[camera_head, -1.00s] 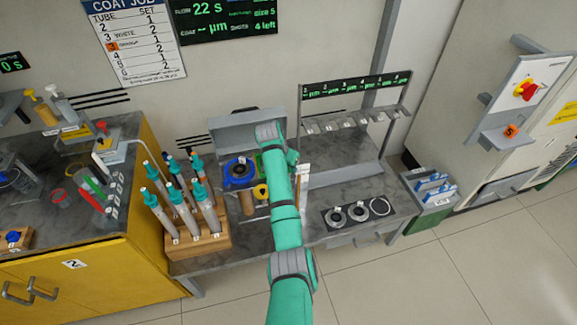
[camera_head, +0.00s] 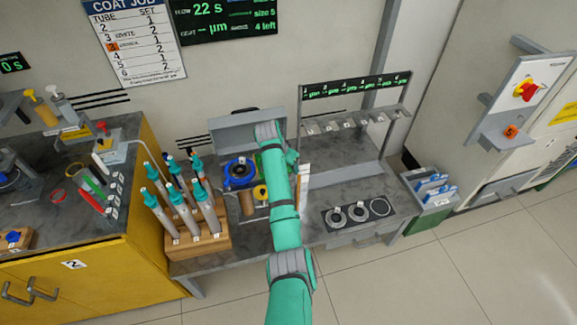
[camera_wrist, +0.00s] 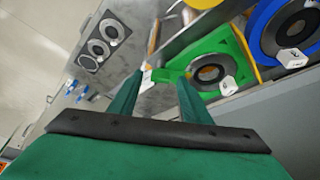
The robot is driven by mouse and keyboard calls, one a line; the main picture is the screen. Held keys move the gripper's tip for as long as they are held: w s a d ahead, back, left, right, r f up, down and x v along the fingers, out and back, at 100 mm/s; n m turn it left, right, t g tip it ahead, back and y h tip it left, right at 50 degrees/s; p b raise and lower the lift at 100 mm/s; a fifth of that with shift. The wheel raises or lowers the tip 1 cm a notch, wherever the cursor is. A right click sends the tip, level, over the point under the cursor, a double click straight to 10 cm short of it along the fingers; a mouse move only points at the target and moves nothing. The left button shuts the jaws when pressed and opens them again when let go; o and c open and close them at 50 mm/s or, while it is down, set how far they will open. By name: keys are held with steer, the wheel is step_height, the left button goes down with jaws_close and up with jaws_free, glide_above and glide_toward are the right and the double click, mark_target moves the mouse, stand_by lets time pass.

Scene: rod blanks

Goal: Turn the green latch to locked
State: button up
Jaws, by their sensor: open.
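The green latch (camera_wrist: 187,66), a flat green piece around a dark round opening, shows in the wrist view beyond my fingertips. A pointed tab faces left, and a white label block sits at its lower right. In the head view only a sliver of green (camera_head: 258,166) shows beside my arm, which covers the rest. My gripper (camera_wrist: 157,84) is open and empty, its two green fingers apart and pointing toward the latch's left part. I cannot tell whether a finger touches it. The latch's locked or unlocked marking is not readable.
A blue ring fixture (camera_head: 238,174) sits left of the latch in the head view, before a raised grey lid (camera_head: 235,128). A wooden rack (camera_head: 201,245) of teal-capped tubes stands further left. A display rack (camera_head: 353,88) and black ring tray (camera_head: 358,215) are right.

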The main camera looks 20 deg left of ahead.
steer(key=v, duration=1)
steer(key=shift+r, duration=0.2)
steer(key=shift+s, duration=0.1)
